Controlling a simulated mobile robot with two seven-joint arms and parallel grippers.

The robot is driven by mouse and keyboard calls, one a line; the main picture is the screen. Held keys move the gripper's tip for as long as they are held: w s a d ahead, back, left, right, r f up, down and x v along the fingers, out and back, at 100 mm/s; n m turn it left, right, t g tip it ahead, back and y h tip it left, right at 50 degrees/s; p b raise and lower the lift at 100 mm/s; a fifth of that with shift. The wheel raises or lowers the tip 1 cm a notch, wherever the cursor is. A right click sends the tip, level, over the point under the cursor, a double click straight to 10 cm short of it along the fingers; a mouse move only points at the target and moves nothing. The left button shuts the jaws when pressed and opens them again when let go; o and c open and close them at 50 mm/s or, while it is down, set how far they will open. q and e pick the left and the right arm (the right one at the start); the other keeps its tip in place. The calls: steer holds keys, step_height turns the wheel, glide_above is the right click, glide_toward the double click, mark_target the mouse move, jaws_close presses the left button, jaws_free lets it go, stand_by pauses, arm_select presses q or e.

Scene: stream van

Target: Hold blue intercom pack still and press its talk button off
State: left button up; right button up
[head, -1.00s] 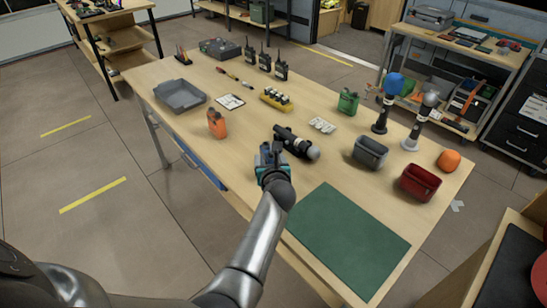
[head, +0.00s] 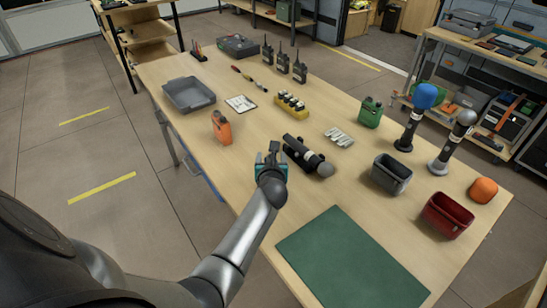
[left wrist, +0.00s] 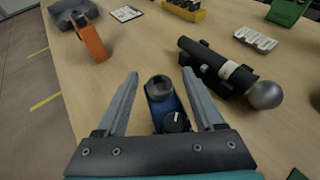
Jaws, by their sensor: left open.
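The blue intercom pack (left wrist: 168,108) shows in the left wrist view, lying between the fingers of my left gripper (left wrist: 160,75). It has a grey round end toward the fingertips and a dark knob nearer the palm. The fingers stand apart on either side of it, and I cannot tell whether either touches it. I cannot make out its talk button. My right gripper is not in view.
A black microphone (head: 305,155) with a grey ball head lies just right of my left gripper. A green mat (head: 350,262) lies at the front; a grey bin (head: 391,174) and a red bin (head: 447,215) stand right.

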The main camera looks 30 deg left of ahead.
arm_select(q)
steer(key=shift+s, duration=0.1)
steer(key=shift+c, duration=0.7)
jaws_close()
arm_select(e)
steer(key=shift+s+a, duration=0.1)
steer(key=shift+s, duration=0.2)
arm_select(q)
steer(key=shift+f, duration=0.1)
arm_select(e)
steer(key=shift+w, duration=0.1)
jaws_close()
arm_select(q)
steer(key=shift+s+f, duration=0.1)
steer(key=shift+f, duration=0.05)
stand_by(2.5)
